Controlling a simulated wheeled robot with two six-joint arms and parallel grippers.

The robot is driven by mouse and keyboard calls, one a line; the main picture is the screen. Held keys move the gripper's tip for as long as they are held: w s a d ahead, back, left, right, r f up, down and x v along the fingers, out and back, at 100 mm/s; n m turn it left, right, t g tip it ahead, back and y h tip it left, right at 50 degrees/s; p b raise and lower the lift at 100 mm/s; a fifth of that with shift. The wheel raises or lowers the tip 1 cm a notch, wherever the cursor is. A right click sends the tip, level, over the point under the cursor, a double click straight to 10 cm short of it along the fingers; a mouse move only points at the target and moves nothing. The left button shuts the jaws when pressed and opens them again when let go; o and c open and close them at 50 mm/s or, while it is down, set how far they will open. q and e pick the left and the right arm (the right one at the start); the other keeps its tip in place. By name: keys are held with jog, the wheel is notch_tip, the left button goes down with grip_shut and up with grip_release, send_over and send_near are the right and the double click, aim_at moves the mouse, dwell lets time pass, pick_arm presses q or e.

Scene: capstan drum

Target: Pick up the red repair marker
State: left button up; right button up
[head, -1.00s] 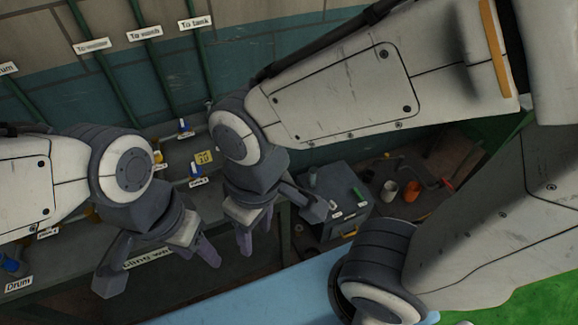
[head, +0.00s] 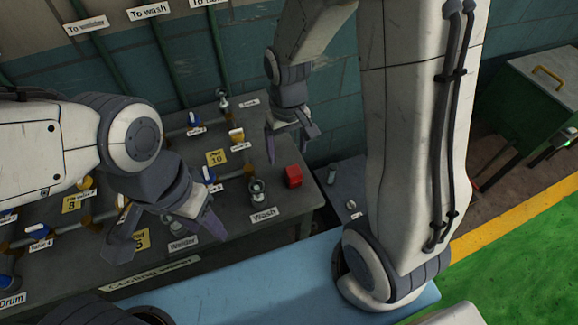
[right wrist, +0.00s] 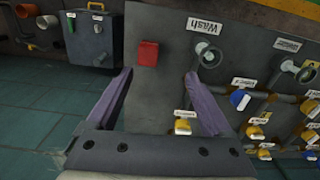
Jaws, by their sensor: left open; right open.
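The red repair marker (head: 293,176) is a small red block on the grey bench near its right end, beside the "Wash" outlet. In the right wrist view the red marker (right wrist: 147,53) shows just beyond and between my right fingertips, nearer the left finger. My right gripper (head: 290,142) is open and empty, above and behind the marker in the head view. Its purple-grey fingers (right wrist: 156,78) stand apart with nothing between them. My left gripper (head: 165,238) is open and empty over the front of the bench, near the "Welder" label.
The grey bench (head: 285,228) carries pipes, blue and yellow valve handles and labels. The "Wash" fitting (head: 257,190) stands just left of the marker. A grey toolbox (right wrist: 88,38) is beyond the bench end. A green cabinet (head: 530,100) stands far right.

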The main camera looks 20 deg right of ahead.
aim_at(294, 171)
jog(key=d+f, duration=0.1)
jog(key=w+d+f, duration=0.1)
jog(key=f, duration=0.1)
jog(key=shift+d+m, duration=0.1)
jog(key=shift+m, duration=0.2)
notch_tip(294, 171, down, 4)
jog(key=shift+r, duration=0.25)
jog(key=shift+f+p, duration=0.6)
jog(key=shift+f, duration=2.35)
grip_shut()
